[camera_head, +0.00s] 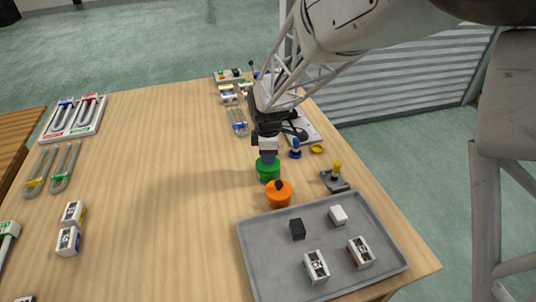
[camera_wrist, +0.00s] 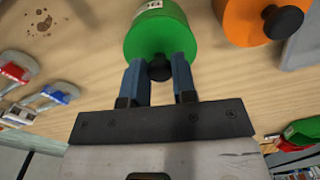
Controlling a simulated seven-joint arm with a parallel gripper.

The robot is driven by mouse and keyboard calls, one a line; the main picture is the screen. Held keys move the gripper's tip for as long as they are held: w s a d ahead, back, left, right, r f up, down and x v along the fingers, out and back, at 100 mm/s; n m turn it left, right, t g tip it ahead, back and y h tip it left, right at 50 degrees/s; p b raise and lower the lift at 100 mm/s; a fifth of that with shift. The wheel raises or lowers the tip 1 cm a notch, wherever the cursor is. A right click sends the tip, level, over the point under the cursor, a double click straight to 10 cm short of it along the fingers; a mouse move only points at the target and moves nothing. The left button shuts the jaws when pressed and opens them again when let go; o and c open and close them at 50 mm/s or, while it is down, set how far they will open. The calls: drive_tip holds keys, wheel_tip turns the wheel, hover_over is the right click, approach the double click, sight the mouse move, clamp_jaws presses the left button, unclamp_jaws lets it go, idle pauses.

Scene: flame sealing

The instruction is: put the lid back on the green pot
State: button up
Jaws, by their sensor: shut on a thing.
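The green pot (camera_head: 268,174) stands on the wooden table, just behind and left of the orange pot. My gripper (camera_head: 268,157) is directly above it, pointing down. In the wrist view, the blue fingers of my gripper (camera_wrist: 159,72) are on either side of a black knob (camera_wrist: 160,68), shut on it. The knob belongs to the green lid (camera_wrist: 158,45), which is at the top of the green pot. I cannot tell whether the lid rests on the rim or hangs slightly above it.
The orange pot (camera_head: 279,196), with a black knob, stands close by and also shows in the wrist view (camera_wrist: 245,20). A grey tray (camera_head: 258,262) holds small blocks in front. A small grey stand (camera_head: 335,181) is to the right.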

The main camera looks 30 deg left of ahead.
drive_tip(key=o, duration=1.5)
drive_tip(key=shift+c, duration=0.2)
drive_tip(key=shift+r, duration=0.2)
drive_tip(key=shift+r, duration=3.3)
clamp_jaws()
